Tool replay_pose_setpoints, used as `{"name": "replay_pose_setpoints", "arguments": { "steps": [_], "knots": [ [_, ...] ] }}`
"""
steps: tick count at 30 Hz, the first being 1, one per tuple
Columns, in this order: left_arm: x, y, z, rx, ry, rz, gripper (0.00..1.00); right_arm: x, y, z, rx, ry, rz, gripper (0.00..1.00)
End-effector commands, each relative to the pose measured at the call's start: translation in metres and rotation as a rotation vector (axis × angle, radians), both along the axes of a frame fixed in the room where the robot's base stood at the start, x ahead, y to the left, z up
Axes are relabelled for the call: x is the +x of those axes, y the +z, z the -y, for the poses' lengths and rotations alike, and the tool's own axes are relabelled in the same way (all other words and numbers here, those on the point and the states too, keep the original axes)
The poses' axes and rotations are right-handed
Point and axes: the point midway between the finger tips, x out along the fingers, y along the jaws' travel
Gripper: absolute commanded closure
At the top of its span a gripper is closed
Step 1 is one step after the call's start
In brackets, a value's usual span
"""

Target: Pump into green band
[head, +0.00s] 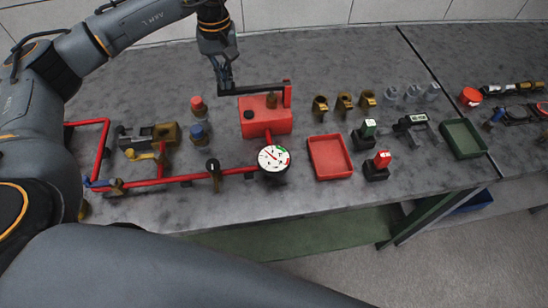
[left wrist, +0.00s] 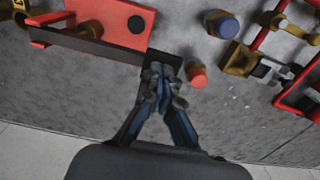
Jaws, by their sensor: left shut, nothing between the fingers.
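The red pump box (head: 262,122) stands on the grey bench. Its black lever (head: 255,89) runs left from a red upright (head: 287,94) and looks about level; it also shows in the left wrist view (left wrist: 100,47). My left gripper (head: 225,83) is shut and empty, with its fingertips at the lever's free end. In the left wrist view its fingertips (left wrist: 161,74) overlap that end; whether they touch it I cannot tell. The round white gauge (head: 273,158) stands in front of the pump, with green and red marks; its exact reading is too small to tell. My right gripper is not in view.
Red piping (head: 152,183) with valves runs left from the gauge. A red-capped fitting (head: 198,106) and a blue-capped fitting (head: 198,133) stand left of the pump. A red tray (head: 329,157), brass fittings (head: 344,102) and a green tray (head: 462,138) lie right. Bench behind the pump is clear.

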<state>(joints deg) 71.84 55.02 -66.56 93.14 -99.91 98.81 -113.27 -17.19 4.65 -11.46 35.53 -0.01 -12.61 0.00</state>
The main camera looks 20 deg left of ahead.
Motion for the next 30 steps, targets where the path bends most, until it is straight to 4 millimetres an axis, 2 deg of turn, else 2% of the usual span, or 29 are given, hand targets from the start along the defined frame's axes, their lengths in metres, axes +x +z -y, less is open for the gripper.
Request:
{"name": "replay_pose_setpoints", "arguments": {
  "steps": [8, 30],
  "knots": [
    [0.0, -0.006, 0.0, 0.001, 0.0, -0.001, 1.0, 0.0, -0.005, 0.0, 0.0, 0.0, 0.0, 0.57],
    [0.0, -0.052, 0.0, 0.001, 0.0, -0.002, 1.0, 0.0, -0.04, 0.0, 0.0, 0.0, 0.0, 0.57]
  ]
}}
